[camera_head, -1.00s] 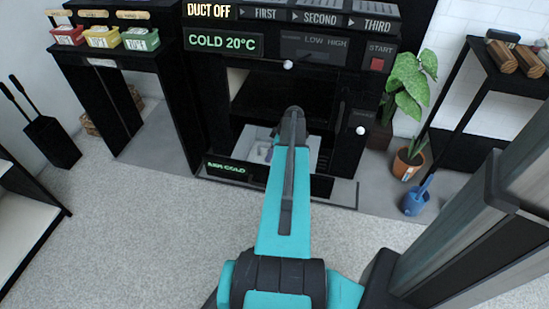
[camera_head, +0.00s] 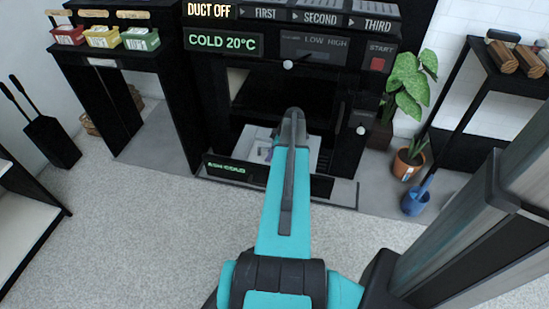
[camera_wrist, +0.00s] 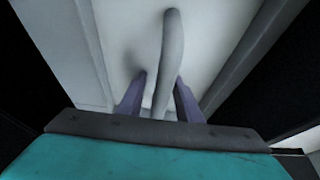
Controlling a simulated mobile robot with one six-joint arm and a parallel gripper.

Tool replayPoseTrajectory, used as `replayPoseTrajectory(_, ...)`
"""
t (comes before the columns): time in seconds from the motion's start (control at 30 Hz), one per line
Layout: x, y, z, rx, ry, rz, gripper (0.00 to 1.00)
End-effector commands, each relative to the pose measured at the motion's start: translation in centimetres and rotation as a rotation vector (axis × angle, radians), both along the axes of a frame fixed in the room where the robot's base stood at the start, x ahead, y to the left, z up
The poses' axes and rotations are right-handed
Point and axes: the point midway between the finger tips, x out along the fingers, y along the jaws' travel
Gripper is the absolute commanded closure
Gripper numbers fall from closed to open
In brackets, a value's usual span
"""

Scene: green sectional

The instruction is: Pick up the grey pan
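The grey pan (camera_head: 311,150) appears to be the pale, open tray low in the black stove, mostly hidden behind my arm. In the wrist view a pale grey surface (camera_wrist: 225,30) fills the middle, and a curved grey handle (camera_wrist: 168,50) rises from it. My gripper (camera_wrist: 160,80) has its two purple fingers apart, one on each side of the handle. The handle lies closer to the right finger, and a gap shows on the left. I cannot tell whether the right finger touches it. In the head view the fingers are largely hidden by my arm.
The black stove (camera_head: 350,130) surrounds the opening, with a front panel reading cold (camera_head: 228,168) below. A potted plant (camera_head: 408,162) and a blue watering can (camera_head: 416,200) stand at its right. A shelf with logs (camera_head: 515,57) is farther right. The carpet in front is clear.

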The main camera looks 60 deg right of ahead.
Motion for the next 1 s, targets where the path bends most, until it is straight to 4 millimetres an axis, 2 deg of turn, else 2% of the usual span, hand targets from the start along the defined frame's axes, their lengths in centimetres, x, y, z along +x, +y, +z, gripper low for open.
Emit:
replayPoseTrajectory(0.03, -0.01, 0.00, 0.00, 0.000, 0.000, 0.000, 0.78)
replayPoseTrajectory(0.17, -0.01, 0.00, 0.01, 0.000, 0.000, 0.000, 0.99)
replayPoseTrajectory(1.0, -0.04, -0.04, 0.00, -0.001, 0.000, 0.000, 1.00)
